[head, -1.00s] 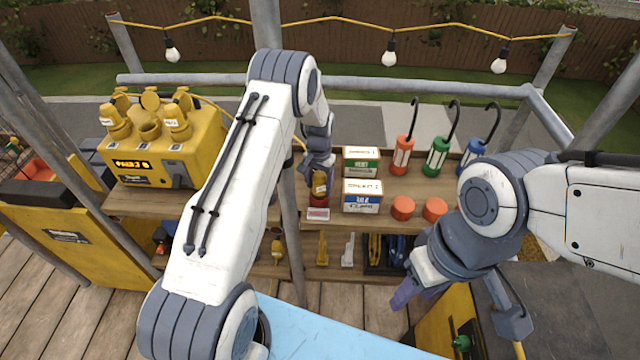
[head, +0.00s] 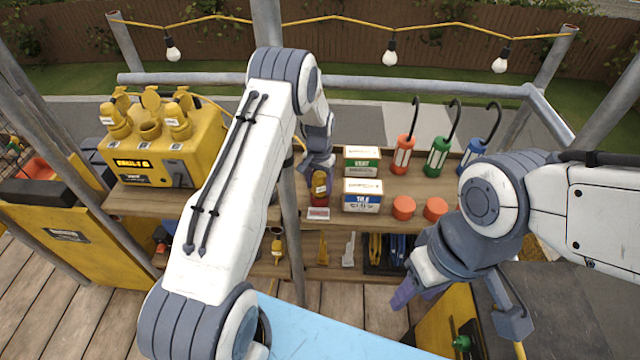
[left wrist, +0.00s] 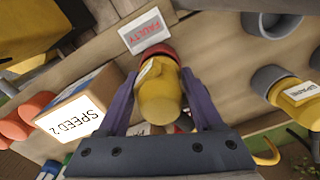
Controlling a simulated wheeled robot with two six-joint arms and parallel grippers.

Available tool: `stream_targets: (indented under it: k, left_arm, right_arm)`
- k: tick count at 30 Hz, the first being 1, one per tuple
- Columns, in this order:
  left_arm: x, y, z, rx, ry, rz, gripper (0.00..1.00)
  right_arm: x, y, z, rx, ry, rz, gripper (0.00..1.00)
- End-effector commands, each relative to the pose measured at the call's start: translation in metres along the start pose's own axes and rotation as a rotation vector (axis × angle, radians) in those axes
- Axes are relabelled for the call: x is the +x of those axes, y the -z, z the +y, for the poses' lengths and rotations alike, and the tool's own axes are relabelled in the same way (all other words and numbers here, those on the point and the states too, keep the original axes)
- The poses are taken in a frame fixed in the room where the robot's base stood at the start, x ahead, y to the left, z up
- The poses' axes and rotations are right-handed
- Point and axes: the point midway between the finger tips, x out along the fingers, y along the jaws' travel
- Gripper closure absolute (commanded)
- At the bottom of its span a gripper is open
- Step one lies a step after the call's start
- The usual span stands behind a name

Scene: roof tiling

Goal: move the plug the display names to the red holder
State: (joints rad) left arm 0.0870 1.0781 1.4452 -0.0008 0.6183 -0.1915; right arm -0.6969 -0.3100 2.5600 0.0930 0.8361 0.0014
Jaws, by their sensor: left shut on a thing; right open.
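The yellow power box (head: 150,160) stands at the left end of the shelf. Its small display (head: 131,162) shows amber lettering too small to read surely. Two yellow plugs (head: 115,122) (head: 178,122) sit on its top, with an open socket (head: 149,128) between them. My left gripper (head: 319,168) is shut on a yellow plug (head: 319,184), which also shows in the left wrist view (left wrist: 160,102). That plug stands at the red holder (head: 318,200), behind a label reading FAULTY (left wrist: 145,31). How deep it sits is hidden. My right gripper (head: 400,296) is open and empty.
Two cartons (head: 361,195) stand right of the red holder, close to my left gripper. Orange-red round pieces (head: 403,208) and hooked lamps (head: 437,158) are further right. A scaffold pole (head: 292,220) rises left of the holder. Another yellow plug (head: 277,248) is lower down.

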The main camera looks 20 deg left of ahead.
Motion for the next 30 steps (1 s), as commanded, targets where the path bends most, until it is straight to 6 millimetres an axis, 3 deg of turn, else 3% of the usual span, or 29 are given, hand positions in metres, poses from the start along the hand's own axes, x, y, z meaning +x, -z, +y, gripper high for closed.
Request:
stream_targets:
  k: [19, 20, 21, 30]
  left_arm:
    - [0.012, 0.000, 0.000, 0.000, 0.000, 0.001, 1.00]
    - [0.012, 0.001, 0.000, 0.000, 0.000, 0.001, 0.25]
    - [0.011, 0.000, 0.000, 0.000, 0.000, 0.001, 0.21]
    - [0.011, 0.000, 0.000, 0.000, 0.000, 0.000, 0.21]
  right_arm:
    - [0.010, -0.001, 0.001, 0.000, 0.000, 0.000, 0.50]
    - [0.009, -0.001, 0.001, 0.000, 0.000, 0.000, 0.50]
    - [0.009, -0.001, 0.001, 0.000, 0.000, 0.000, 0.50]
    - [0.008, 0.000, 0.001, -0.001, 0.000, 0.000, 0.50]
